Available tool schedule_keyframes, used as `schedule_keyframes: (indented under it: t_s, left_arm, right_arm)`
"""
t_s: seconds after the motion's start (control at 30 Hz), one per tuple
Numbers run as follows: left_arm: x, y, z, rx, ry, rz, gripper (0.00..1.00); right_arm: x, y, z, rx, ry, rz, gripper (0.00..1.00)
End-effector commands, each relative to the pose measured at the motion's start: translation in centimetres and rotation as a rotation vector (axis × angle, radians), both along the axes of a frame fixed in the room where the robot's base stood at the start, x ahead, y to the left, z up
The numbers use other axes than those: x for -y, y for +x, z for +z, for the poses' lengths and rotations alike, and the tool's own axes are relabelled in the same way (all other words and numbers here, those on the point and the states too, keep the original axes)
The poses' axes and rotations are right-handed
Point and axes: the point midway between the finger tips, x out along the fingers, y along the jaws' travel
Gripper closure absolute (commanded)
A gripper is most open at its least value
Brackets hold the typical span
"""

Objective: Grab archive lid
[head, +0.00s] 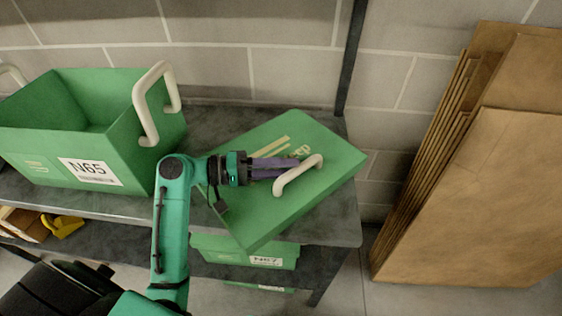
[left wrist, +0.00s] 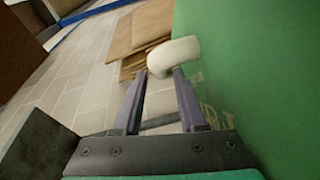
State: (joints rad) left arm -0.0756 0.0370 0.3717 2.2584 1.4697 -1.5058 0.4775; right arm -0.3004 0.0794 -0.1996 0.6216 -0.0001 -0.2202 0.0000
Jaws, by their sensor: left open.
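The green archive lid (head: 262,212) lies tilted across the right end of the grey shelf, with a cream handle (head: 300,174) on its top. My left gripper (head: 288,168) reaches in from the left, low over the lid. Its two purple fingers are open, with their tips close to the handle. In the left wrist view the handle (left wrist: 175,56) shows just past the fingertips (left wrist: 160,73), and the green lid face (left wrist: 252,70) fills the right side. I cannot tell whether the fingers touch the handle. My right gripper is not in view.
An open green bin (head: 75,168) labelled N65 with cream handles stands left on the shelf (head: 338,222). Another green bin (head: 245,253) sits on the level below. Flat cardboard sheets (head: 485,200) lean against the block wall at right. A dark post (head: 352,55) rises behind the lid.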

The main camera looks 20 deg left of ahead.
Motion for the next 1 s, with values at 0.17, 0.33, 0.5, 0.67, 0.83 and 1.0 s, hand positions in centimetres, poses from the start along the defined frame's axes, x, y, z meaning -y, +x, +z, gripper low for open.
schedule_keyframes:
  t_s: [0.17, 0.33, 0.5, 0.67, 0.83, 1.0]
  left_arm:
    - [2.0, 1.0, -0.1, 0.0, -0.001, 0.0, 0.59]
    - [2.0, 1.1, -0.2, 0.001, 0.0, 0.001, 0.59]
    - [1.9, 1.0, -0.2, 0.0, 0.0, 0.001, 1.0]
    - [1.9, 1.0, -0.2, 0.001, 0.0, 0.001, 1.0]
    - [1.9, 0.9, -0.1, 0.001, 0.002, 0.001, 1.0]
    - [2.0, 0.7, 1.6, 0.005, 0.003, 0.0, 1.0]
  right_arm:
    - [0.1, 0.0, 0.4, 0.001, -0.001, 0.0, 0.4]
    - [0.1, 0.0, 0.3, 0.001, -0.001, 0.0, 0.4]
    - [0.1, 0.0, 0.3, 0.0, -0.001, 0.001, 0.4]
    - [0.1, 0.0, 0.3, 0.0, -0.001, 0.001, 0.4]
    - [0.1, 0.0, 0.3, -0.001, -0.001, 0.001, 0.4]
    - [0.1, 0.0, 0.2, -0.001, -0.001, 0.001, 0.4]
